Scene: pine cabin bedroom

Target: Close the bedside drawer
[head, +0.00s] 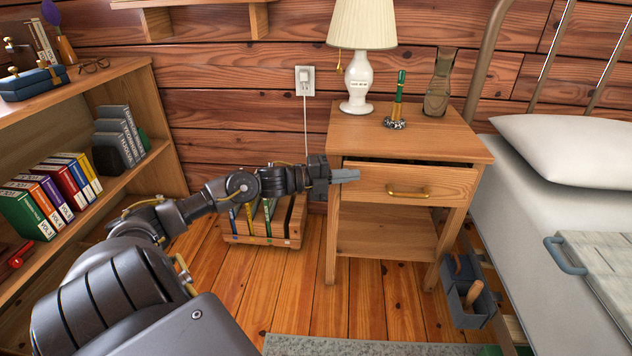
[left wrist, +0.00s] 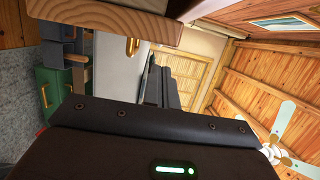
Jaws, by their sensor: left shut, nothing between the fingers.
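The pine nightstand (head: 470,148) stands against the log wall beside the bed. Its drawer (head: 370,186) has a brass handle (head: 408,191). A dark gap shows above the drawer front, so it stands a little open. My left gripper (head: 350,176) is shut and empty, with its fingertips at the left end of the drawer front in the head view. I cannot tell if they touch it. My right gripper is out of view.
On the nightstand are a lamp (head: 360,80), a green-topped item (head: 398,100) and a glass vase (head: 440,85). A low book crate (head: 262,235) sits left of it. A bookshelf (head: 160,110) stands at left, the bed (head: 560,240) at right. A grey caddy (head: 470,295) hangs near the bed.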

